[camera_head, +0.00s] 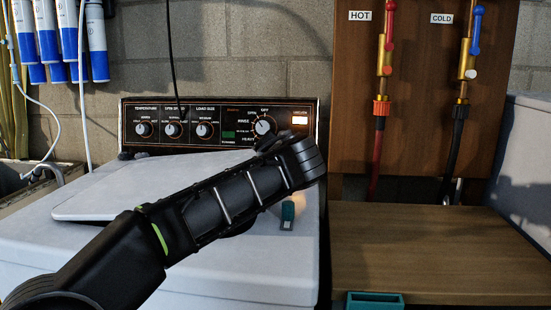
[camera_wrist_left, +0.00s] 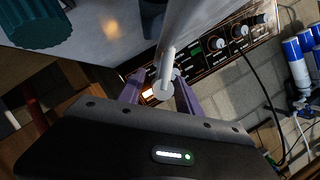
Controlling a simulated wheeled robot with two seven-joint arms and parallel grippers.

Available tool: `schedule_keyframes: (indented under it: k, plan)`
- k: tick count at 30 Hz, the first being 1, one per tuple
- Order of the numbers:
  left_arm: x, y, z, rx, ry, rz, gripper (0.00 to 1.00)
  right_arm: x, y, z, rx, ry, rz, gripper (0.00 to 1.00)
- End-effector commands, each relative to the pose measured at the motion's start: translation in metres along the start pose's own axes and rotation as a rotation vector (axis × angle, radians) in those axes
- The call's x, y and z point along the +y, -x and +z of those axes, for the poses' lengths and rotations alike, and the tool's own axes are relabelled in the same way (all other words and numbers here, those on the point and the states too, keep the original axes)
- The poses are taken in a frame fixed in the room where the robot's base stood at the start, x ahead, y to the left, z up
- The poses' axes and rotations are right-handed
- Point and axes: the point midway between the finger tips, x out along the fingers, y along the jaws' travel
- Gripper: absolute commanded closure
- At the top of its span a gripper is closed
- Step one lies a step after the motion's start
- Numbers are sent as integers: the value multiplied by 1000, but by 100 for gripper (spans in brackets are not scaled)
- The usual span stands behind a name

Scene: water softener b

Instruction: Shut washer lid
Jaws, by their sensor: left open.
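The white washer (camera_head: 160,265) stands at the left in the head view, with its control panel (camera_head: 218,125) along the back. Its pale lid (camera_head: 130,185) lies low over the top, close to flat; I cannot tell how far its edge is raised. My left arm crosses in front of the lid and hides its right part. My left gripper (camera_head: 268,143) is near the panel, at the lid's back right. In the left wrist view the gripper (camera_wrist_left: 160,78) is open, its purple fingers on either side of a pale narrow bar, perhaps the lid's edge. Contact is unclear.
A small teal item (camera_head: 287,215) sits on the washer top, right of my arm. A wooden shelf (camera_head: 440,245) with a teal box (camera_head: 375,300) is at the right. Hot and cold hoses (camera_head: 380,150) hang above it. Blue-white cartridges (camera_head: 97,45) hang at the upper left.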

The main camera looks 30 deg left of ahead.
Motion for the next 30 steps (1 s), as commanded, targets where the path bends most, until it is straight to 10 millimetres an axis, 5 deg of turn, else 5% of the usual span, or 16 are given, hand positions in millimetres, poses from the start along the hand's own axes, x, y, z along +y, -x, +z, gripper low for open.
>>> schedule_keyframes:
  k: [8, 21, 30]
  plan:
    - [0, 12, -1, 3, 0, 0, 59, 0, 0, 0, -1, 0, 0, 64]
    - [0, 75, -1, 2, 0, 1, 59, -2, 4, 1, -3, 2, -1, 64]
    - [0, 78, 0, 0, 0, 0, 59, -2, 3, 1, -3, 2, -1, 64]
